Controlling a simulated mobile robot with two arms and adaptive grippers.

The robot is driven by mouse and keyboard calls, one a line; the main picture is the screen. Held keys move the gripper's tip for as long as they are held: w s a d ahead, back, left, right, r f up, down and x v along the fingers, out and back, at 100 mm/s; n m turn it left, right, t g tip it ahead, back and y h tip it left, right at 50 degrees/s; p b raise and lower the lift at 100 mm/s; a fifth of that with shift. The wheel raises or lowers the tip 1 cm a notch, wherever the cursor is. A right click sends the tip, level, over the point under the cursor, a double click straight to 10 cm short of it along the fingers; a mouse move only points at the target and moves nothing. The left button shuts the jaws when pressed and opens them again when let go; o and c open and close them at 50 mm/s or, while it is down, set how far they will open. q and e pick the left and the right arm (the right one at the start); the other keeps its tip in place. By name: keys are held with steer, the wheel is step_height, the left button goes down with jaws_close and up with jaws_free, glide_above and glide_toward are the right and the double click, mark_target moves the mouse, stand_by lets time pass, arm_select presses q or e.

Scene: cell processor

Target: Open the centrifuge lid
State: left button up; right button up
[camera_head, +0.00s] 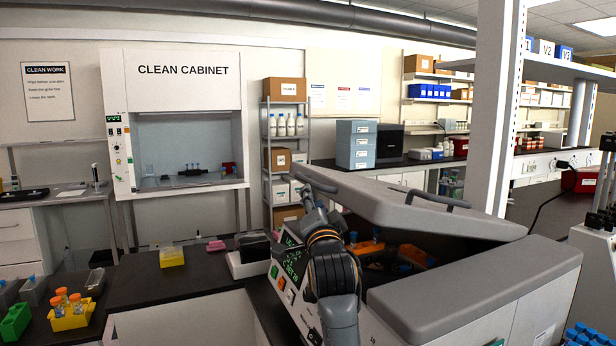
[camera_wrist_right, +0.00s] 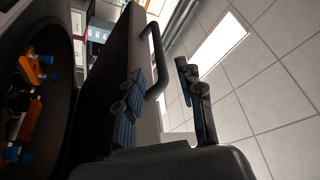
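The centrifuge (camera_head: 450,290) stands at the front right, and its grey lid (camera_head: 420,205) is raised at a slant, with a dark gap under it. Orange rotor parts with blue-capped tubes (camera_head: 368,246) show inside the chamber. The lid has a dark handle (camera_head: 318,182) at its left edge; this handle also shows in the right wrist view (camera_wrist_right: 154,62). My right gripper (camera_wrist_right: 162,98) is at this handle, its fingers apart on either side of it. Contact cannot be made out. In the head view, my right arm hides part of the control panel. My left gripper is not in view.
A clean cabinet (camera_head: 180,120) stands behind. A white post (camera_head: 495,110) rises behind the lid's right side. Space above the lid looks clear.

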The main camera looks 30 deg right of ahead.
mark_target(309, 181)
steer(key=p+x, duration=0.3)
steer(key=x, duration=0.6)
steer(key=shift+w+d, duration=0.1)
steer(key=shift+w, duration=0.05)
steer(key=shift+w+d, duration=0.1)
steer(key=shift+w, duration=0.35)
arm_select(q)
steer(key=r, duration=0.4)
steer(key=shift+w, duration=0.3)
arm_select(e)
jaws_close()
